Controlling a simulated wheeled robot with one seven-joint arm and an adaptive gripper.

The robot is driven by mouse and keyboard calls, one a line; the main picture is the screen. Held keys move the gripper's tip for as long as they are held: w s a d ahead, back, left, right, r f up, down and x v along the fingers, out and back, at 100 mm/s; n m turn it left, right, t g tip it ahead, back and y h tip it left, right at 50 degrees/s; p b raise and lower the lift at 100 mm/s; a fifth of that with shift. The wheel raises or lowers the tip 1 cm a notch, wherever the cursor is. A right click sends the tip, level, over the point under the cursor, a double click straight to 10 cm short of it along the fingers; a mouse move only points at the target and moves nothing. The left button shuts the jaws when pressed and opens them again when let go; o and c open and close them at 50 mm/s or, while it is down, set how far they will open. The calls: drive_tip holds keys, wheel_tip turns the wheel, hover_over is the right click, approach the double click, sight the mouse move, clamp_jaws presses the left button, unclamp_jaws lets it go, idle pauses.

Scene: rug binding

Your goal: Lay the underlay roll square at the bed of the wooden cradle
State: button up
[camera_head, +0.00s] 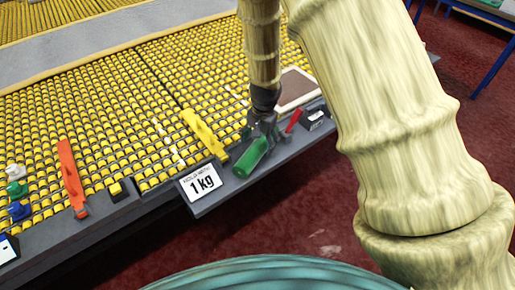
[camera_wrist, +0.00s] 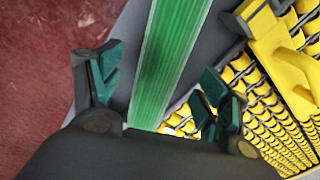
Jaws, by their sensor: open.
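A green roll (camera_head: 250,159), which seems to be the underlay roll, lies on the grey ledge right below my gripper (camera_head: 262,130). In the wrist view the ribbed green roll (camera_wrist: 172,55) runs from the top edge down between my two spread fingers (camera_wrist: 155,88). A gap shows beside the left finger; whether the right finger touches the roll is unclear. I cannot make out the wooden cradle for certain; a brown panel with a pale frame (camera_head: 297,88) lies behind my gripper.
An orange tool (camera_head: 70,176) lies farther left. Yellow rollers (camera_head: 110,110) cover the surface.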

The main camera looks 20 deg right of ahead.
sight(258, 144)
drive_tip(key=shift+w+a+f+p, duration=0.1)
drive_tip(key=shift+f+p, duration=0.1)
drive_tip(key=shift+f, duration=0.7)
drive_tip(key=shift+w+a+f+p, duration=0.1)
drive_tip(key=shift+f+p, duration=0.1)
drive_tip(key=shift+f, duration=0.7)
drive_tip(key=c, duration=1.3)
drive_tip(key=shift+r, duration=0.1)
